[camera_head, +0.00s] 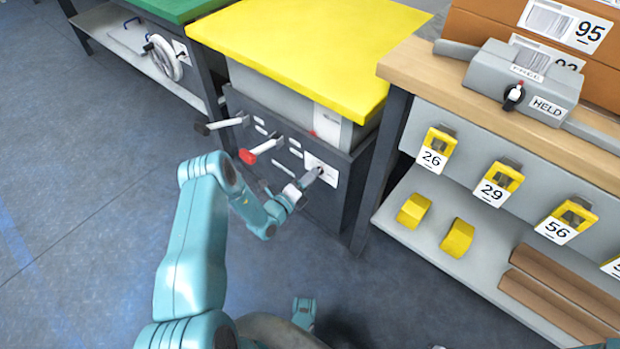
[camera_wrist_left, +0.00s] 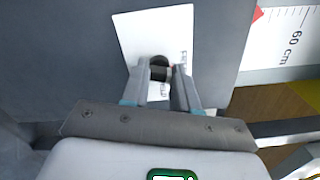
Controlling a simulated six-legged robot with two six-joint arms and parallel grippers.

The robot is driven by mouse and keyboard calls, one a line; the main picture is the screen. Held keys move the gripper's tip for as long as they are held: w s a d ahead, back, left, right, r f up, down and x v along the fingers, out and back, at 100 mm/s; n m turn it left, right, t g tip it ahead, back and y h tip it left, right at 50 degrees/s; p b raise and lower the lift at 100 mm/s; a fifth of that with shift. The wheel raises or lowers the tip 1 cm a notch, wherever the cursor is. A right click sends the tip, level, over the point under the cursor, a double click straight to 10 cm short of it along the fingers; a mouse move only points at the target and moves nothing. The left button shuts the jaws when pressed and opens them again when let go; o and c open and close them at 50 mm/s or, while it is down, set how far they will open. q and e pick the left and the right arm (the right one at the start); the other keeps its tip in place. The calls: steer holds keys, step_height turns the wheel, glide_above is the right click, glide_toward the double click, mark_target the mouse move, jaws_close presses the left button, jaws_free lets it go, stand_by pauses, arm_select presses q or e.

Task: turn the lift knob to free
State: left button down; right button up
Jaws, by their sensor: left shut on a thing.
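The lift knob (camera_wrist_left: 158,68) is a small black knob on a white label plate (camera_wrist_left: 183,25) in the left wrist view. The plate is fixed to the grey front of the yellow-topped lift table, and also shows in the camera_head view (camera_head: 328,168). My left gripper (camera_head: 314,177) reaches the plate from the front and is shut on the knob; its fingers (camera_wrist_left: 160,75) stand on either side of it. The fingers hide part of the knob and of the plate's lettering, so its setting cannot be read.
Left of the plate, a black-ended lever (camera_head: 222,124) and a red-ended lever (camera_head: 262,149) stick out from the front. The yellow top (camera_head: 310,45) overhangs them. At right, a wooden bench (camera_head: 425,70) carries a grey box (camera_head: 525,75) with its own knob. Floor at left is clear.

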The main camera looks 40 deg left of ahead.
arm_select(q)
steer(key=shift+s+f+n, duration=0.1)
steer(key=shift+f+n, duration=0.05)
steer(key=shift+n, duration=1.75)
steer(key=c, duration=0.9)
jaws_free()
steer(key=shift+o, duration=0.2)
steer(key=s+a+p, duration=0.1)
steer(key=s+p, duration=0.3)
steer(key=s, duration=1.2)
steer(key=shift+s+p, duration=0.15)
steer(key=shift+p, duration=0.15)
steer(key=shift+a, duration=0.1)
